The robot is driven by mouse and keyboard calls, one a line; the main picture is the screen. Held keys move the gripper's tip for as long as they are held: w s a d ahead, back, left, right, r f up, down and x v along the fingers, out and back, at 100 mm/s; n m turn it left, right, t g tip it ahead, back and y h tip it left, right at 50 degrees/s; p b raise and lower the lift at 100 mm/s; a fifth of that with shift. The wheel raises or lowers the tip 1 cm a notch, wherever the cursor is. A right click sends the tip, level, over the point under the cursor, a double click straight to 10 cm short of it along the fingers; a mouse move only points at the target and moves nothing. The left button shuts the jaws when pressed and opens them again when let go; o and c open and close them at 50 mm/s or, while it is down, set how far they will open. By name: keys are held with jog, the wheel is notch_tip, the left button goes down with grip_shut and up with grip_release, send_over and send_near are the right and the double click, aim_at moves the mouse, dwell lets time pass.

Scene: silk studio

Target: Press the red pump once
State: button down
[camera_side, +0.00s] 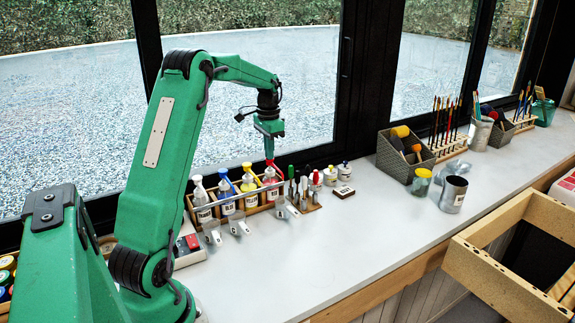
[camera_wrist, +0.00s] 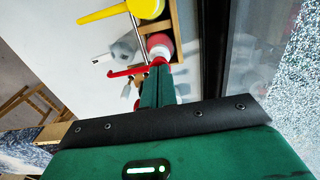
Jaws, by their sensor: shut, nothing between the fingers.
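The red pump bottle (camera_side: 270,186) stands at the right end of a row of pump bottles in a wooden rack (camera_side: 254,210). My gripper (camera_side: 269,154) is shut and empty, pointing down right above the red pump. In the wrist view my green fingertips (camera_wrist: 158,72) overlap the red pump head, and its red nozzle (camera_wrist: 124,72) sticks out to the left. The bottle's red body (camera_wrist: 160,44) shows beyond. Fingers hide part of the head, so I cannot tell whether they touch it.
The yellow pump (camera_side: 248,169) is beside the red one, with blue (camera_side: 225,174) and white (camera_side: 197,181) pumps farther left. Small capped bottles and tools (camera_side: 302,188) stand close on the right. The window is just behind. The counter (camera_side: 340,250) in front is clear.

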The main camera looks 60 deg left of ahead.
jog(key=shift+f, duration=0.55)
jog(key=shift+r, duration=0.1)
dwell(0.3)
jog(key=shift+r, duration=0.95)
jog(key=shift+r, duration=0.1)
jog(key=shift+r, duration=1.4)
jog(key=shift+d, duration=0.1)
